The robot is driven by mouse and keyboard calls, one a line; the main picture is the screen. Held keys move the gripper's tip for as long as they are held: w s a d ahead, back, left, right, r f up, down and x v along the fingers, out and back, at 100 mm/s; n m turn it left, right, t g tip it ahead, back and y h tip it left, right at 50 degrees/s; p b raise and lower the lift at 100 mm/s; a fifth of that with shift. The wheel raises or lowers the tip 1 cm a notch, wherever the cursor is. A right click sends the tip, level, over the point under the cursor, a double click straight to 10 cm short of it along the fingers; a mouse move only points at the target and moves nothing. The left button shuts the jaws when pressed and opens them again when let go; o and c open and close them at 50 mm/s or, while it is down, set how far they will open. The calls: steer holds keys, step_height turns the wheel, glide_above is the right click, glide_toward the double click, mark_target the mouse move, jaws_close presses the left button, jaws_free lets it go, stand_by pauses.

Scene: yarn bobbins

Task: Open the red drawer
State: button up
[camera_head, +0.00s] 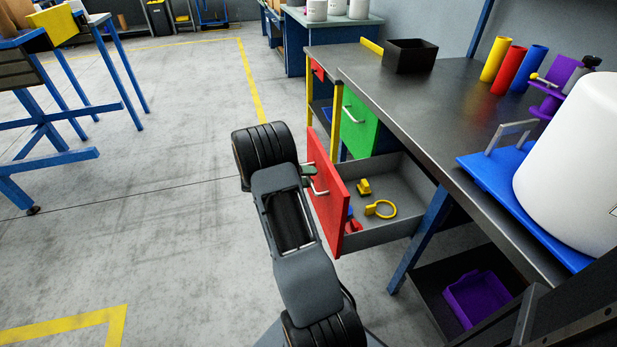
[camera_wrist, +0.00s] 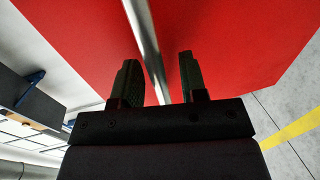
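The red drawer (camera_head: 328,196) under the dark workbench is pulled well out, its inside showing in the head view. Its red front fills much of the wrist view (camera_wrist: 230,40). A silver bar handle (camera_head: 319,189) is on that front and runs between my gripper's fingers in the wrist view (camera_wrist: 143,25). My gripper (camera_head: 308,171) is at the drawer front. Its fingers (camera_wrist: 158,60) are apart, one on each side of the handle, with a gap visible beside the bar. Inside the drawer lie a yellow ring-shaped item (camera_head: 381,209) and other small yellow, red and blue items.
A green drawer (camera_head: 358,122) and a smaller red drawer front (camera_head: 317,70) are farther along the bench. The benchtop (camera_head: 420,105) carries a black box (camera_head: 411,56), coloured cylinders and a large white bobbin (camera_head: 575,165). The floor left of my arm is clear.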

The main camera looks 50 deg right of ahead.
steer(key=p+v, duration=0.1)
steer(key=v, duration=1.2)
steer(key=shift+w+a+p, duration=0.2)
steer(key=shift+a+p, duration=0.1)
steer(key=shift+a, duration=0.05)
